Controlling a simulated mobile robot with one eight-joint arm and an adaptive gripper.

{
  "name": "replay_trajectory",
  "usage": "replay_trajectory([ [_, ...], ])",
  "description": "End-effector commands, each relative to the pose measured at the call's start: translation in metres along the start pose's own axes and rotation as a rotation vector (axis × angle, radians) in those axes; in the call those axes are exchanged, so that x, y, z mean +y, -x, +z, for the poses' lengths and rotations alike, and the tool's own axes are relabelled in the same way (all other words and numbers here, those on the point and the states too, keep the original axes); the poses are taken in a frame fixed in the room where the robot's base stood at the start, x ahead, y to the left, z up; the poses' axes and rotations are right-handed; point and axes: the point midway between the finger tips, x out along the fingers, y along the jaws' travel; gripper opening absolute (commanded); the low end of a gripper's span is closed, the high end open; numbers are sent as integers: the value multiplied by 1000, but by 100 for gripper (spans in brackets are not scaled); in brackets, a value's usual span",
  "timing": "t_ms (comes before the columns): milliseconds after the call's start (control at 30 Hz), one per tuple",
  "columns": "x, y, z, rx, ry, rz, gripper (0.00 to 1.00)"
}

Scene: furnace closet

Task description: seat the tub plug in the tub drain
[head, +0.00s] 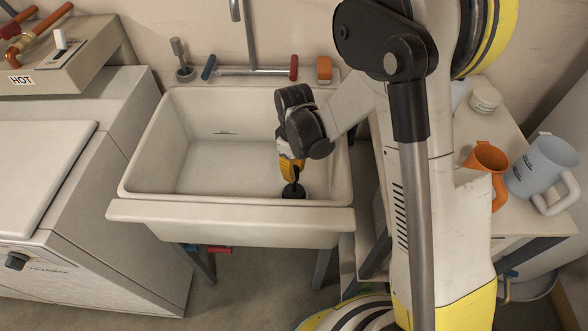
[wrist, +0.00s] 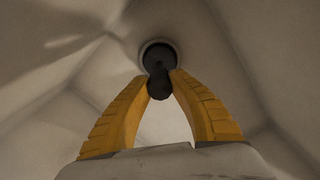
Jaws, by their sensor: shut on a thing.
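The tub plug (head: 293,191) is a black disc with a dark knob, low in the right part of the white tub (head: 146,212). My gripper (head: 292,176) points down into the tub, with its yellow fingers shut on the plug's knob. I cannot tell whether the plug touches the floor or sits in the drain.
The tub's walls surround my gripper, with its right wall close by. A faucet (head: 250,40) with red and blue handles and an orange block (head: 324,68) are at the back rim. An orange mug (head: 484,165) and a pale blue pitcher (head: 542,165) stand at right.

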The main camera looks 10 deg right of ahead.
Motion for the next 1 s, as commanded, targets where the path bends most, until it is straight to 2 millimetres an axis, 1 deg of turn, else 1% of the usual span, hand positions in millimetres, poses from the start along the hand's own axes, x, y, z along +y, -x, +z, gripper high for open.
replay_trajectory([
  [700, 0, -18, 0, 0, 0, 0, 0],
  [733, 0, -18, 0, 0, 0, 0, 32],
  [767, 0, -18, 0, 0, 0, 0, 42],
  [800, 0, -18, 0, 0, 0, 0, 45],
  [1000, 0, -18, 0, 0, 0, 0, 45],
])
